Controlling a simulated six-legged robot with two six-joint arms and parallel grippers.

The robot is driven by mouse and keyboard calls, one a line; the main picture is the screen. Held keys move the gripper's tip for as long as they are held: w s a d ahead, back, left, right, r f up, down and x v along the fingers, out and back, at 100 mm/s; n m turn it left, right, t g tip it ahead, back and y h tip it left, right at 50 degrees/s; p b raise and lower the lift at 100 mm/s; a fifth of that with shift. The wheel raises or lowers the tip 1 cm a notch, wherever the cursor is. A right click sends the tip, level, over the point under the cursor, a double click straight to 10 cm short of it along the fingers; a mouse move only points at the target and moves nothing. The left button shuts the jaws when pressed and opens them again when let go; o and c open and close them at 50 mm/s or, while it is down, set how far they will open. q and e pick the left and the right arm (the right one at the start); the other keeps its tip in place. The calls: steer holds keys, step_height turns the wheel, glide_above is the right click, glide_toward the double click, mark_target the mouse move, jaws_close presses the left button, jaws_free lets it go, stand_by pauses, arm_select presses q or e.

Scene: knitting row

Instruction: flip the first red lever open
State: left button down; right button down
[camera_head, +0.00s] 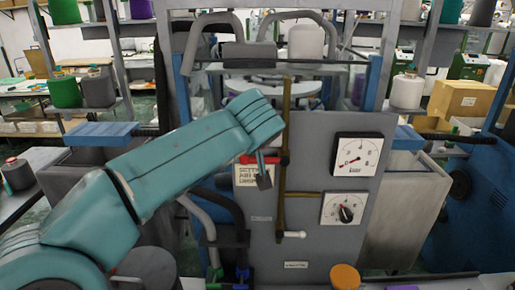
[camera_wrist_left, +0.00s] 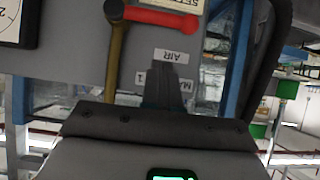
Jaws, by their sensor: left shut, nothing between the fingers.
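The red lever (camera_head: 275,160) sits on a vertical brass pipe (camera_head: 284,125) on the front of the grey machine panel. It points left from the pipe, roughly horizontal and across it. In the left wrist view, which is turned upside down, the red lever (camera_wrist_left: 160,18) runs right from the pipe (camera_wrist_left: 117,60). In the left wrist view the shut fingers (camera_wrist_left: 172,75) are apart from the lever and partly cover a label. My right gripper is not in view.
A paper sign (camera_head: 245,176) is behind the lever. Dark hoses (camera_head: 222,205) run at the panel's left. An orange cap (camera_head: 345,276) stands below.

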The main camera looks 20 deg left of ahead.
mark_target(255, 158)
arm_select(q)
steer(key=f, duration=0.1)
steer(key=w+f, duration=0.1)
steer(key=f, duration=0.1)
steer(key=w+f, duration=0.1)
steer(key=f, duration=0.1)
steer(key=shift+w+a, duration=0.15)
steer(key=shift+a, duration=0.25)
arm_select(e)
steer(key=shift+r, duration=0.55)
